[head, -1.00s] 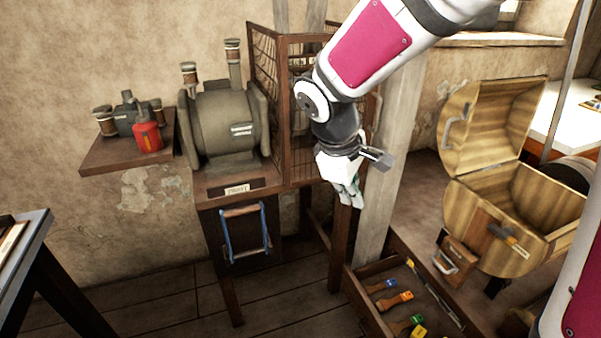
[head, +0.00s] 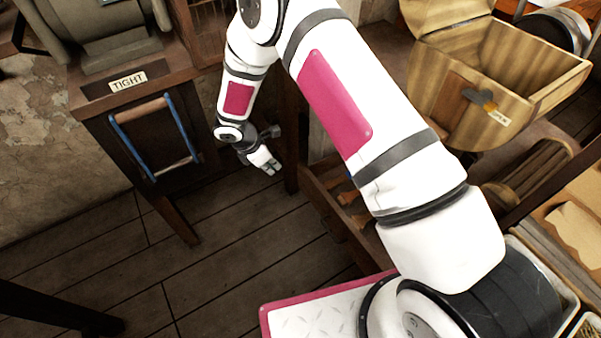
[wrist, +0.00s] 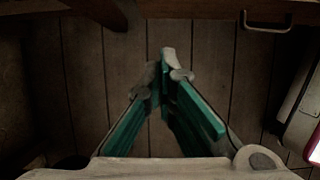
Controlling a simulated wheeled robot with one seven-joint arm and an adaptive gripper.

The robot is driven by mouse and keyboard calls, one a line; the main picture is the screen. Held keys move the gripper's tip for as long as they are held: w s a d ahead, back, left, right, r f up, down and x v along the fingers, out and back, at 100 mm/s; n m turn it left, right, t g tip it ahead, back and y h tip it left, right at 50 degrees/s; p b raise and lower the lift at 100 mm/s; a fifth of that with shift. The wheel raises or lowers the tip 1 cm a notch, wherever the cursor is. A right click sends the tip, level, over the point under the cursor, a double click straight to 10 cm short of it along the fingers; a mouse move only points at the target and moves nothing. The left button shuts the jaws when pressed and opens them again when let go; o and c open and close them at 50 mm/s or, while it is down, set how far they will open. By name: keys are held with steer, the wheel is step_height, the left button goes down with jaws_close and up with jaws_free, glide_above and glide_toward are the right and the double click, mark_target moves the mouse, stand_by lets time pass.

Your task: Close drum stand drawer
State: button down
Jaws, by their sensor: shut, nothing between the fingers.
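The open wooden drawer (head: 331,207) is low at the centre right in the head view, with brushes partly showing inside. My arm hides much of it. It appears to stick out from the low stand beneath the barrel-shaped chest (head: 480,90). My gripper (head: 267,165) is low above the floor, just left of the drawer, apart from it as far as I can see. In the wrist view my gripper (wrist: 168,95) has its green fingers together with nothing between them. A wooden front (wrist: 215,9) with a metal handle (wrist: 266,27) crosses the top there, probably the drawer's.
A dark wooden stand with a TIGHT label (head: 127,82) and a blue-sided handle (head: 150,140) is at the left. A dark post (head: 291,165) stands between gripper and drawer.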

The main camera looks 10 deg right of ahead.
steer(key=w+d+f+b, duration=0.2)
steer(key=d+f+b, duration=0.2)
steer(key=d+f, duration=0.3)
steer(key=shift+a+b+x, duration=0.3)
steer(key=shift+b+x, duration=0.1)
steer(key=shift+x, duration=1.1)
steer(key=shift+d+f, duration=0.1)
